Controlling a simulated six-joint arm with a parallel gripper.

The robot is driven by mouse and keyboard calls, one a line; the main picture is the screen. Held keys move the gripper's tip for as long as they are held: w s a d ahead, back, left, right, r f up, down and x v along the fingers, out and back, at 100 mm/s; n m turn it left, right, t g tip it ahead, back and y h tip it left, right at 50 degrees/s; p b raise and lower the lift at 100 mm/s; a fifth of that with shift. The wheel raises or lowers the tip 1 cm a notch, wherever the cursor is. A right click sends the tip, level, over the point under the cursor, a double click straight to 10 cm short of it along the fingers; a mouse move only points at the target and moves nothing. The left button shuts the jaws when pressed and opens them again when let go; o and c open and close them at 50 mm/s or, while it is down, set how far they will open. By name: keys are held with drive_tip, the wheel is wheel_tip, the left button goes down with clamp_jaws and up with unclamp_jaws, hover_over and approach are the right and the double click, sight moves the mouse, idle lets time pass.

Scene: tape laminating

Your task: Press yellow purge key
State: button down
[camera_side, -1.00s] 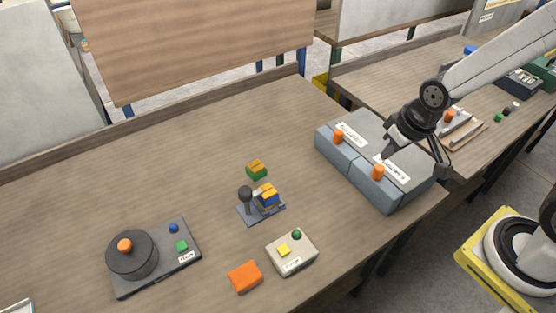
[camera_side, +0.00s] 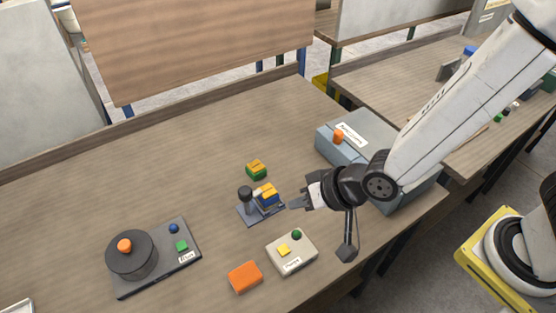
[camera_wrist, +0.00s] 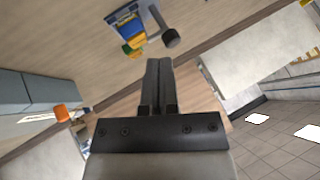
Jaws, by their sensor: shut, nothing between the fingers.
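The yellow key (camera_side: 284,250) sits on top of a small off-white box (camera_side: 292,262) labelled Purge, with a round green button (camera_side: 296,235) beside it. The box is near the front of the bench. My gripper (camera_side: 292,205) is shut and empty, behind and above the purge box, with its tips pointing left toward the small press stand. In the wrist view the fingers (camera_wrist: 159,65) are together with nothing between them. The purge box is not seen in the wrist view.
A small stand (camera_side: 262,212) with a dark knob and coloured blocks is close to my fingertips. A green-and-yellow block (camera_side: 256,171) lies behind it. An orange block (camera_side: 245,277) lies left of the purge box. Grey-blue boxes (camera_side: 345,150) stand at right.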

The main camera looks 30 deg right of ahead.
sight(278, 248)
drive_tip(key=shift+y, duration=0.5)
drive_tip(key=shift+s+a+f, duration=0.1)
drive_tip(key=shift+s+a, duration=0.15)
drive_tip(key=shift+a, duration=0.35)
drive_tip(key=shift+s+a+r, duration=0.1)
drive_tip(key=shift+s+a, duration=0.2)
drive_tip(key=shift+a, duration=0.35)
drive_tip(key=shift+s+a+f, duration=0.1)
drive_tip(key=shift+s+a, duration=0.15)
drive_tip(key=shift+a, duration=0.35)
drive_tip(key=shift+f, duration=0.15)
drive_tip(key=shift+f, duration=4.25)
drive_tip(key=shift+f, duration=0.9)
drive_tip(key=shift+r, duration=0.9)
drive_tip(key=shift+r, duration=2.5)
